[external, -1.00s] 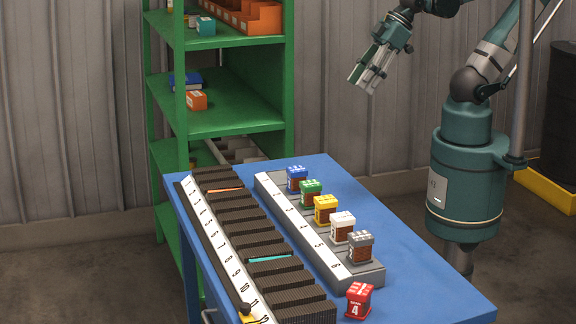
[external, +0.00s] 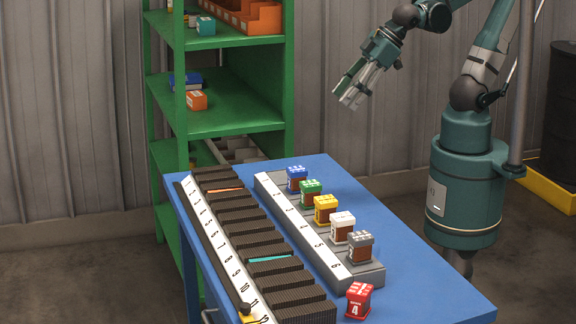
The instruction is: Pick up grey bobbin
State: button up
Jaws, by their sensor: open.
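The grey bobbin (external: 361,247) has a grey top and a brown body. It stands upright at the near end of the grey numbered stand (external: 361,278) on the blue table. White (external: 343,228), yellow (external: 326,209), green (external: 311,193) and blue (external: 297,179) bobbins stand in a row behind it on the same stand. My gripper (external: 344,99) is open and empty, high in the air above the far end of the table, well apart from the grey bobbin.
A red block marked 4 (external: 359,301) sits on the blue table (external: 430,288) beside the stand's near end. A black slotted rack (external: 285,280) with a white numbered strip runs along the left. A green shelf (external: 235,110) stands behind. The table's right side is clear.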

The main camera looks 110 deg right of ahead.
jog(key=w+a+f+t+h+b, duration=0.1)
jog(key=w+a+f+t+b, duration=0.15)
jog(key=w+a+f, duration=0.35)
jog(key=w+a+f+n+t+b, duration=0.1)
jog(key=w+a+b, duration=0.3)
jog(key=a, duration=0.4)
jog(key=w+a+f+t+h+b, duration=0.1)
jog(key=w+a+f+t+b, duration=0.15)
jog(key=w+a+f, duration=0.35)
jog(key=m+t+y+b, duration=0.1)
jog(key=t+y+b, duration=0.3)
jog(key=b, duration=0.5)
send_near(371, 235)
jog(key=w, duration=0.3)
jog(key=shift+d+f+t+h, duration=0.15)
jog(key=shift+f+t+h, duration=0.15)
jog(key=shift+f, duration=0.1)
jog(key=shift+w+b, duration=0.35)
jog(key=shift+w, duration=0.9)
